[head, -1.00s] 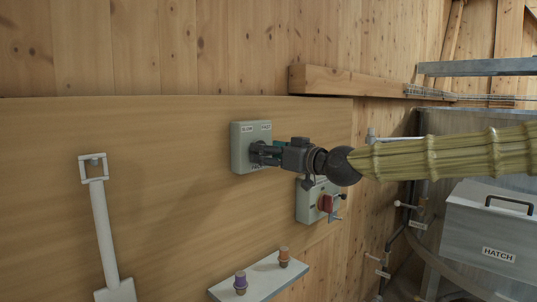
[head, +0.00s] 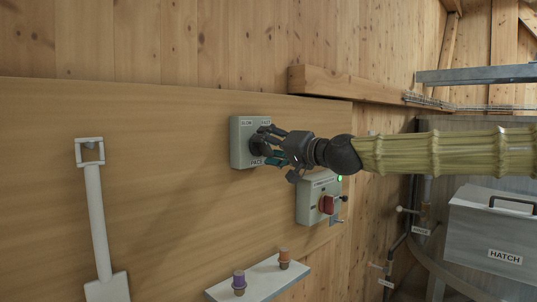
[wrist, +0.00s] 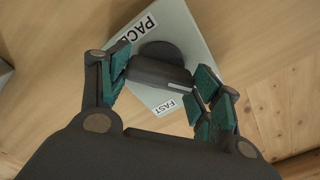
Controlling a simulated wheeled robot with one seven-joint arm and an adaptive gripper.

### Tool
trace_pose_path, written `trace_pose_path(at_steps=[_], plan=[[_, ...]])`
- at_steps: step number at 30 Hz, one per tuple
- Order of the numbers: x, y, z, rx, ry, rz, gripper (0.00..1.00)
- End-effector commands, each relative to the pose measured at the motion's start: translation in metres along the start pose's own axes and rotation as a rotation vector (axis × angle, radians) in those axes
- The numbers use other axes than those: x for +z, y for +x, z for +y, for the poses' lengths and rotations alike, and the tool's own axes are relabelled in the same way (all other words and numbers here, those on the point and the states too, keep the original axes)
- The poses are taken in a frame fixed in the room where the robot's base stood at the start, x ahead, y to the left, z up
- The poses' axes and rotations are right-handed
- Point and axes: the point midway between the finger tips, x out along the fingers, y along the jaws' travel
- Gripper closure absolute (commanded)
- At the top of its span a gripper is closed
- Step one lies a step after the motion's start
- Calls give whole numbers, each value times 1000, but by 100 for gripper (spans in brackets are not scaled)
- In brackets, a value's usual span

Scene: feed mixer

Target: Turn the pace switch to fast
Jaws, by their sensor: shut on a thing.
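The pace switch is a grey box (head: 240,150) on the wooden panel in the head view, with SLOW and FAST labels at its top and a PACE label at its bottom. In the wrist view its box (wrist: 178,30) shows the PACE and FAST labels, and the dark knob (wrist: 160,72) with a pale mark near its right end. My gripper (head: 264,145) is at the knob and mostly hides it in the head view. In the wrist view the teal pads of my gripper (wrist: 160,75) are at both ends of the knob, shut on it.
Below right is a box with a red switch (head: 328,204) and a lit green lamp (head: 339,178). A shelf (head: 262,280) holds a purple-topped piece (head: 239,278) and an orange-topped one (head: 284,255). A white shovel (head: 97,210) hangs left. A hatch box (head: 490,225) stands right.

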Motion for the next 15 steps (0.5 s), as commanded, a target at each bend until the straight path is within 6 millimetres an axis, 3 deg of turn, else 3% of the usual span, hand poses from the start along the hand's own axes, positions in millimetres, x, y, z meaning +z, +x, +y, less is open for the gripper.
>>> trace_pose_path(at_steps=[15], plan=[[0, 0, 2, 0, 456, 3, 60]])
